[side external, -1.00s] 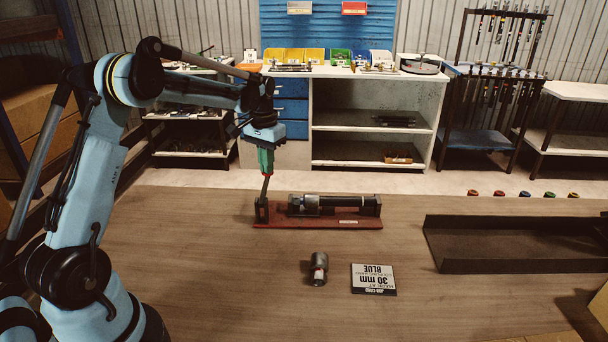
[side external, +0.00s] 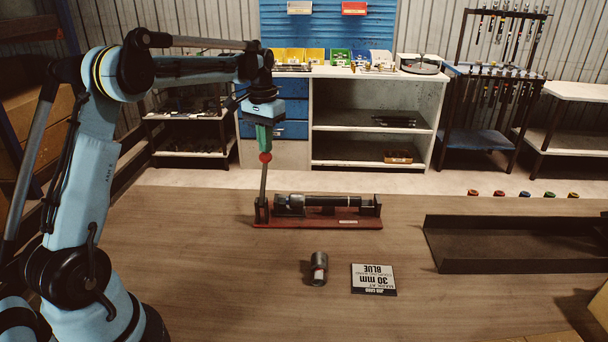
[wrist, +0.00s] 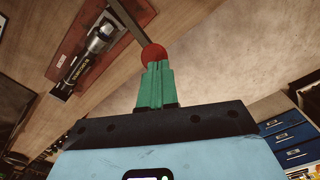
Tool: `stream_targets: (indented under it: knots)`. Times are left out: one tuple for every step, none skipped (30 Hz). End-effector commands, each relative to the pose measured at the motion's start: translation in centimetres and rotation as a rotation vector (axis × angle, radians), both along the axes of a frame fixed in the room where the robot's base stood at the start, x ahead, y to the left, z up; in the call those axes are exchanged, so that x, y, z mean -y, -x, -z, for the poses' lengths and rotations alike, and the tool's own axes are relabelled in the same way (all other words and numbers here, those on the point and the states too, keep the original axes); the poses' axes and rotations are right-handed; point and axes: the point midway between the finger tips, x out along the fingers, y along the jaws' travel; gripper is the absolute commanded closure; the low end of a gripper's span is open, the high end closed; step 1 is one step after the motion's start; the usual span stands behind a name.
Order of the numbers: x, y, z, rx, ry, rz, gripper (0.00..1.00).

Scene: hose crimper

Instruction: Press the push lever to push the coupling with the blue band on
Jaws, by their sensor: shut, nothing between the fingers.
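The push lever (side external: 264,185) stands nearly upright at the left end of the red-based press (side external: 320,223), with a red ball knob (side external: 265,157) on top. My gripper (side external: 264,150) is shut, its green fingertips at the knob with nothing between them; contact is unclear. In the wrist view, the green fingers (wrist: 154,68) meet the red knob (wrist: 154,54) in the picture. A dark hose (side external: 333,201) lies along the press, with a grey metal coupling and carriage (side external: 290,203) at its lever end. The coupling (wrist: 100,38) also shows in the wrist view. I cannot make out a blue band.
A loose grey metal piece (side external: 319,266) and a job card (side external: 373,279) reading 30 mm and BLUE lie in front of the press. A dark tray (side external: 510,262) is at right. Several coloured caps (side external: 525,194) line the back edge. Table between is clear.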

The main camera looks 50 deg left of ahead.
Motion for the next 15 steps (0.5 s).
stream_targets:
  knots:
    - [0.0, 0.0, -0.4, 0.000, 0.000, 0.000, 1.00]
    - [0.0, 0.0, -0.6, 0.000, 0.000, 0.000, 1.00]
    - [0.0, 0.0, -0.9, 0.000, 0.000, 0.000, 1.00]
    - [0.0, 0.0, -1.1, 0.000, 0.000, 0.000, 1.00]
    - [0.0, 0.0, -1.3, 0.000, 0.000, 0.000, 1.00]
    - [0.0, 0.0, -1.6, 0.000, 0.000, 0.000, 1.00]
    - [0.0, 0.0, -1.8, 0.000, 0.000, 0.000, 1.00]
    - [0.0, 0.0, -2.1, 0.000, 0.000, 0.000, 1.00]
    - [0.0, 0.0, -2.3, 0.000, 0.000, 0.000, 1.00]
    - [0.0, 0.0, -2.5, 0.000, 0.000, 0.000, 1.00]
    - [0.0, 0.0, -2.8, 0.000, 0.000, 0.000, 1.00]
    - [0.0, 0.0, -3.0, 0.000, 0.000, 0.000, 1.00]
    - [0.0, 0.0, -3.3, 0.000, 0.000, 0.000, 1.00]
    - [0.0, 0.0, -3.5, 0.000, 0.000, 0.000, 1.00]
    - [0.0, 0.0, -3.8, 0.000, 0.000, 0.000, 1.00]
